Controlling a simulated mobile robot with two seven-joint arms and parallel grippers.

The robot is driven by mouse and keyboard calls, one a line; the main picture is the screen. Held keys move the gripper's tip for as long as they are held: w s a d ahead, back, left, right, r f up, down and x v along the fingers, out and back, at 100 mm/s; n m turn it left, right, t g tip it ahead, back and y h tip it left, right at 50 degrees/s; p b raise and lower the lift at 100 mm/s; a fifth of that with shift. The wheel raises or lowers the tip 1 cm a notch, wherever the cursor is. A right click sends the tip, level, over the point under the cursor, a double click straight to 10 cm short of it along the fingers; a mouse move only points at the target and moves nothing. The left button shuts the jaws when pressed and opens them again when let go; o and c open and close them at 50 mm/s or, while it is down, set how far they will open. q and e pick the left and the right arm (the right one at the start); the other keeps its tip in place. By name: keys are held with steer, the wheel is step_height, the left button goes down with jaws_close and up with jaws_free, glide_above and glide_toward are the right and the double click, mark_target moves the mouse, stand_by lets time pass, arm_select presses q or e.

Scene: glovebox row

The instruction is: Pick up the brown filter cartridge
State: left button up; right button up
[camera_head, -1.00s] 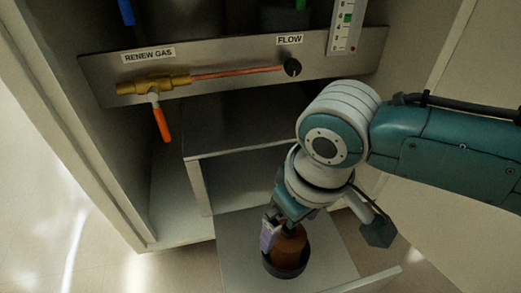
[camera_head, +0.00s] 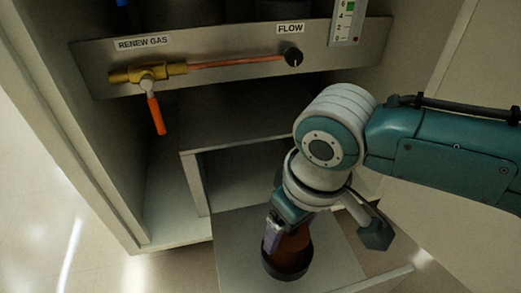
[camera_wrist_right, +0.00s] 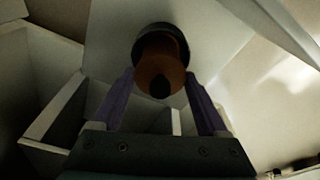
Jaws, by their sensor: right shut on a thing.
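The brown filter cartridge (camera_head: 294,246) stands upright, with a wide black ring (camera_head: 286,269) at its lower end, over the pale drawer-like tray (camera_head: 234,254) low in the cabinet. In the right wrist view the cartridge (camera_wrist_right: 158,62) shows end-on, with a dark knob on the near end. My right gripper (camera_head: 282,232) comes down onto its top. In the right wrist view its two purple fingers (camera_wrist_right: 159,76) flank the brown body, and it is shut on the cartridge. I cannot tell whether the ring touches the tray. My left gripper is not in view.
Above is a metal panel with a brass valve (camera_head: 148,72), its orange handle (camera_head: 156,115), a copper pipe and a black flow knob (camera_head: 293,57). A pale shelf (camera_head: 238,130) lies behind the cartridge. Cabinet side walls stand left and right.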

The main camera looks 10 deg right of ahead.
jaws_close()
steer(key=shift+r, duration=0.1)
